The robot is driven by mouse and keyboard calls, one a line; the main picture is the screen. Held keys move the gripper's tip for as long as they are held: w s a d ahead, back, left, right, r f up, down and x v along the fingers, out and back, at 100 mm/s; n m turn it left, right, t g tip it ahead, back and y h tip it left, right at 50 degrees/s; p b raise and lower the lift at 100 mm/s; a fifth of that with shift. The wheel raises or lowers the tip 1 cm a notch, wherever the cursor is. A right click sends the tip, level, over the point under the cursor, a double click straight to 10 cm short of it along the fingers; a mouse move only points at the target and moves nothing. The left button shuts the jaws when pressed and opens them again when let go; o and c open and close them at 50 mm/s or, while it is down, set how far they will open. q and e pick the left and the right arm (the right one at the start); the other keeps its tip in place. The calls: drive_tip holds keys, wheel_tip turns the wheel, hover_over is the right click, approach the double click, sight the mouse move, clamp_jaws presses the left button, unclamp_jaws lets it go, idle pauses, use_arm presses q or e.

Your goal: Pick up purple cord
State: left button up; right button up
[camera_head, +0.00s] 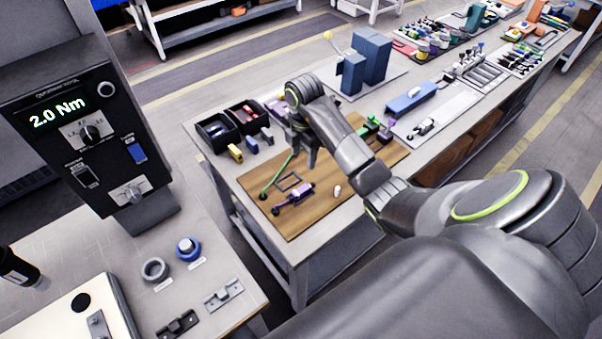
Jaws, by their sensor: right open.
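A small purple item (298,193) with dark ends lies on the brown wooden board (330,205) near its front left; it is too small to tell whether it is the purple cord. Another purple patch (273,102) shows beside the dark bins, partly hidden behind my right arm. My right gripper (304,160) points down over the back left part of the board. It is open, and I see nothing between its fingers. It is behind the purple item and apart from it in the picture. My left gripper is out of view.
A green cord (277,174) lies on the board left of the gripper. Two dark bins (217,132) stand behind it, with a yellow block (235,153) in front. Blue blocks (352,75) stand farther back. A torque display box (70,115) rises at the left.

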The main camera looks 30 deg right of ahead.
drive_tip(key=b, duration=1.1)
approach(302, 189)
wheel_tip(302, 189, down, 5)
drive_tip(key=shift+s+f, duration=0.15)
drive_tip(key=shift+f, duration=0.05)
drive_tip(key=shift+f+p, duration=0.25)
drive_tip(key=shift+p, duration=0.1)
drive_tip(key=shift+f, duration=1.45)
drive_tip(key=shift+w, duration=0.2)
drive_tip(key=shift+c, duration=0.2)
drive_tip(key=c, duration=1)
